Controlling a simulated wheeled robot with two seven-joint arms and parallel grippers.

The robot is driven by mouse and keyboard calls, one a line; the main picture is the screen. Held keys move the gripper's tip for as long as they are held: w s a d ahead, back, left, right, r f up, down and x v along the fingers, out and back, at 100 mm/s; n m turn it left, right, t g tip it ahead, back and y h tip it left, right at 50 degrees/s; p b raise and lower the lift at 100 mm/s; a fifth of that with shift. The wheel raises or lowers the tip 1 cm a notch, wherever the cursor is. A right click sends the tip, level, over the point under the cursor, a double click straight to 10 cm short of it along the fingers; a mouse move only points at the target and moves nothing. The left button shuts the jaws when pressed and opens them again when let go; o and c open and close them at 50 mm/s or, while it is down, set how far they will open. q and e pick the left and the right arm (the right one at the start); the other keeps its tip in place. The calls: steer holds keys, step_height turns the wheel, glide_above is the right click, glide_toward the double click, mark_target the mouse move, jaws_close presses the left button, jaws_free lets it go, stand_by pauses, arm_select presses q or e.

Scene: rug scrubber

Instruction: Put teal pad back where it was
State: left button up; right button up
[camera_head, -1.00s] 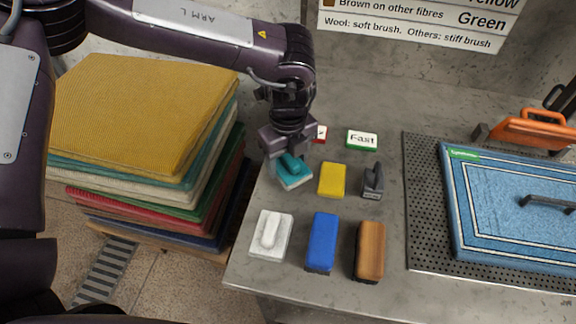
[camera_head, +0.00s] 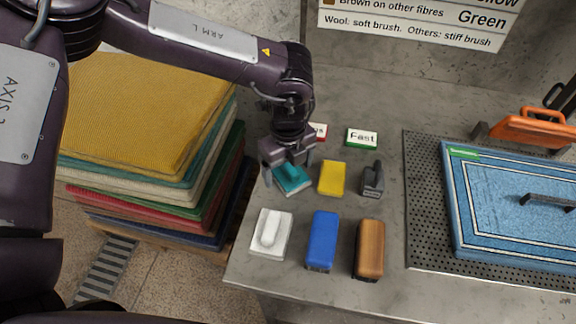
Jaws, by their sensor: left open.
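The teal pad (camera_head: 292,180) lies on the grey table (camera_head: 340,282), in the back row at the left, left of the yellow pad (camera_head: 332,178). It has a pale underside edge. My left gripper (camera_head: 288,170) is over the teal pad with its fingers spread apart, one at each side of it. The gripper hides the back part of the pad. My right gripper does not show.
A white pad (camera_head: 270,234), a blue pad (camera_head: 322,241) and a brown brush (camera_head: 369,250) form the front row. A dark grey tool (camera_head: 373,180) stands right of the yellow pad. A "Fast" block (camera_head: 362,138) is behind. A blue rug (camera_head: 510,205) lies at right.

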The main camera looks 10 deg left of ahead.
mark_target(288, 164)
arm_select(q)
step_height(288, 164, up, 12)
steer(key=b, duration=0.1)
steer(key=shift+r, duration=0.15)
stand_by(0.3)
